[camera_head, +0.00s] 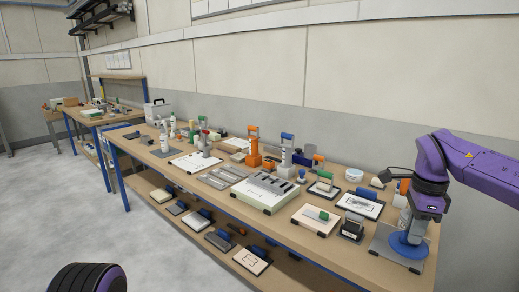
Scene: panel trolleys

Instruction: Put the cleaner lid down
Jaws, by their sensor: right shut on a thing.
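My right gripper (413,230), on the purple arm coming in from the right, points down at the near right end of the workbench. It is shut on the cleaner lid (403,244), which I take to be the round blue disc below it. The lid is low over a grey square plate (384,240); I cannot tell whether they touch. My left gripper is out of view.
The long wooden workbench (345,258) carries several tools and pads. A bottle with an orange top (404,187) is close behind the gripper. A white round tub (354,174) is farther back.

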